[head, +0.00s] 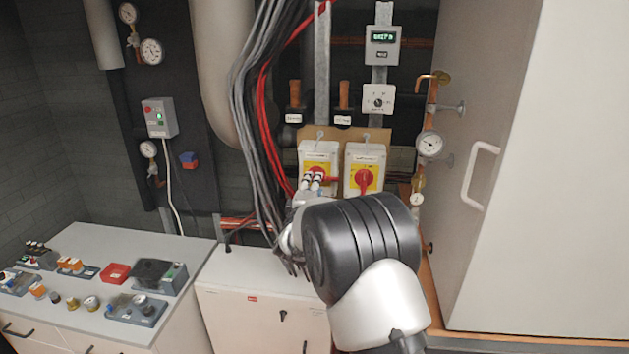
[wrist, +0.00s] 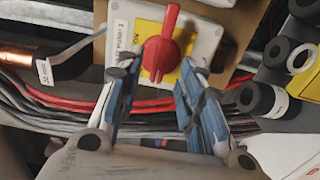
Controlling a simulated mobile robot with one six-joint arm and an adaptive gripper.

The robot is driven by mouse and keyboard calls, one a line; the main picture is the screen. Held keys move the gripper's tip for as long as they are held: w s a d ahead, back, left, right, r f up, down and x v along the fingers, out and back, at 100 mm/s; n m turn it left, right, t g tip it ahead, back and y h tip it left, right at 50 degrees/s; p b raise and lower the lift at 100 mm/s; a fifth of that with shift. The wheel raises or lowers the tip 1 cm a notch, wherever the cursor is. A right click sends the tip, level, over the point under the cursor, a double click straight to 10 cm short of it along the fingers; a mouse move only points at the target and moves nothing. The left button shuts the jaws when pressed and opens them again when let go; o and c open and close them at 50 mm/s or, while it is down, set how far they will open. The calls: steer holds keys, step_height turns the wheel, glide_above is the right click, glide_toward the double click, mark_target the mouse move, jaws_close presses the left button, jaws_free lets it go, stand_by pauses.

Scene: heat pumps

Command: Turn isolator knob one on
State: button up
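Two white isolator boxes hang side by side on a brown board. Each has a yellow plate and a red knob: the left knob (head: 331,180) is partly hidden by my gripper (head: 312,181), and the right knob (head: 367,180) is in clear view. In the wrist view my gripper (wrist: 160,78) is open, with blue-padded fingers apart on either side of a red knob (wrist: 160,48). The knob's handle lies between the fingertips, its narrow end towards the top of that view. I cannot tell whether the fingers touch it.
Grey and red cables (head: 262,120) hang just left of the isolators. A gauge (head: 429,145) and pipes are to the right, beside a large cabinet with a white handle (head: 479,177). A white cabinet (head: 262,300) stands below. A bench (head: 75,250) with parts is at left.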

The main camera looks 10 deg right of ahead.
steer(key=shift+x, duration=1.45)
steer(key=shift+c, duration=0.6)
jaws_close()
